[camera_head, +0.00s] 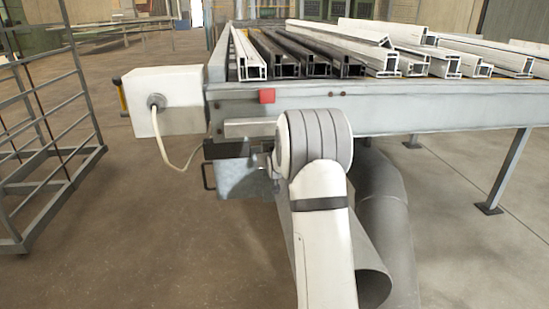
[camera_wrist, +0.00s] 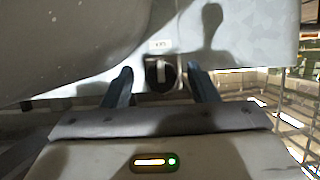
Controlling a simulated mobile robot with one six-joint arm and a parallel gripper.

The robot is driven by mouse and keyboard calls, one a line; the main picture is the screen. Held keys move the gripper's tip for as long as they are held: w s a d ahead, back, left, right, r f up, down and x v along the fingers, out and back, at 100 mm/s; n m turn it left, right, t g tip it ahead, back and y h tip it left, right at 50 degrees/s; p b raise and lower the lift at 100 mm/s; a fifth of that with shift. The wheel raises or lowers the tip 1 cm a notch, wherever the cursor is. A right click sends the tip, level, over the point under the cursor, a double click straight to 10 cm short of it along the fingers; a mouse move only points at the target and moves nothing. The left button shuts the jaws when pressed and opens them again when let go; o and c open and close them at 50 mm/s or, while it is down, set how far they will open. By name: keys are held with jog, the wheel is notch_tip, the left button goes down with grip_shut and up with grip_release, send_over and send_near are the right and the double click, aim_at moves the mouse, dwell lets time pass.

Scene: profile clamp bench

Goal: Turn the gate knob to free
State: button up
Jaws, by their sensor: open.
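The gate knob (camera_wrist: 152,76) shows in the wrist view as a dark round knob with a pale upright bar on its face. It sits on a grey metal panel (camera_wrist: 245,35), under a small white label (camera_wrist: 160,44) too small to read. My gripper (camera_wrist: 160,69) is open, with one dark finger to the left of the knob and one to the right. Gaps show on both sides; I cannot tell how deep the fingers reach. In the head view my arm hides the knob and most of my gripper.
The bench (camera_head: 400,112) carries several white and dark profiles (camera_head: 330,50). A white box (camera_head: 165,90) with a cable hangs at its left end.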

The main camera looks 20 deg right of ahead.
jog(key=shift+c, duration=0.5)
jog(key=c, duration=0.9)
jog(key=shift+o, duration=0.7)
jog(key=shift+s+d, duration=0.1)
jog(key=shift+d, duration=0.3)
jog(key=shift+a, duration=0.15)
jog(key=shift+c, duration=0.6)
jog(key=n+h+p, duration=0.2)
jog(key=n+p, duration=0.1)
jog(key=n+h+p, duration=0.2)
jog(key=n+p, duration=0.1)
jog(key=n+h+p, duration=0.2)
jog(key=n+p, duration=0.1)
jog(key=p, duration=0.1)
jog(key=shift+a+f, duration=0.15)
jog(key=shift+a, duration=0.15)
jog(key=shift+n+t+h, duration=0.5)
jog(key=shift+n+h, duration=0.3)
jog(key=shift+n, duration=1.3)
